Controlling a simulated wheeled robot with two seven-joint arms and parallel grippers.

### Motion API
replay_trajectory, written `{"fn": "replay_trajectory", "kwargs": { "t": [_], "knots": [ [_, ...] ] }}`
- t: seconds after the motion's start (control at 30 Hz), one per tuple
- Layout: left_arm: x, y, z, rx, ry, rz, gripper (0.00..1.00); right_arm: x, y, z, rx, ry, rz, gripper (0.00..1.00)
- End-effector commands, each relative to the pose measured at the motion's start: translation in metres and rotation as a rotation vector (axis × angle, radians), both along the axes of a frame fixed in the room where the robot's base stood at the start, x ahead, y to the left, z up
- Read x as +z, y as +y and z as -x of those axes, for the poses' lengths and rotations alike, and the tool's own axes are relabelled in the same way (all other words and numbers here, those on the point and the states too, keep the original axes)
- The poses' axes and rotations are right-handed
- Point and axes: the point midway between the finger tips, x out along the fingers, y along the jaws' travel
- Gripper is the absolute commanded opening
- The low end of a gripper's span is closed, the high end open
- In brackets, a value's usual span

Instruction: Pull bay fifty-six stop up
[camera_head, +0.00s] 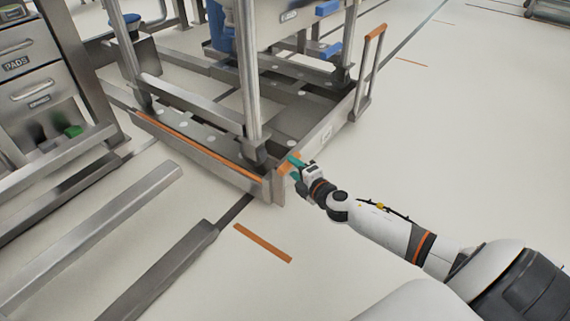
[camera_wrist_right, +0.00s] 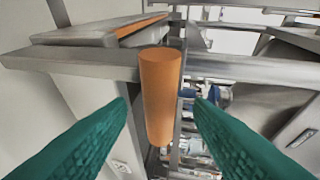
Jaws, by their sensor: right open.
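An orange cylindrical grip (camera_head: 287,161) sits at the near right corner of the low metal bay frame (camera_head: 203,164). I take it for the stop's handle; no bay number is readable. In the wrist view the fingertips (camera_wrist_right: 161,100) lie on either side of the grip, with gaps visible. My left gripper is not in view.
A metal rack on posts (camera_head: 250,70) stands inside the frame. An orange-topped upright handle (camera_head: 376,32) rises at the frame's far right. A drawer cabinet (camera_head: 30,65) is at the left. Floor rails (camera_head: 95,235) lie at the front left. The right floor is clear.

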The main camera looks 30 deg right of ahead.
Motion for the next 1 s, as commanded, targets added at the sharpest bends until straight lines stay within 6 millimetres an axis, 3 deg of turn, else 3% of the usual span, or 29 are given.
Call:
{"fn": "replay_trajectory", "kwargs": {
  "t": [0.1,0.3,0.77,1.0],
  "knots": [
    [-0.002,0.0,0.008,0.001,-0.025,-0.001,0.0,-0.006,-0.001,-0.021,-0.001,-0.002,0.0,0.47],
    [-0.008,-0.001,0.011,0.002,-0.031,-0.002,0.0,-0.01,0.0,-0.045,0.0,-0.001,-0.001,0.47],
    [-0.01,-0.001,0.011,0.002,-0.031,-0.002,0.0,-0.011,0.0,-0.056,0.0,0.001,-0.001,0.47],
    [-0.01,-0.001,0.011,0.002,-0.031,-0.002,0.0,-0.011,0.0,-0.056,0.0,0.001,-0.001,0.11]
  ]
}}
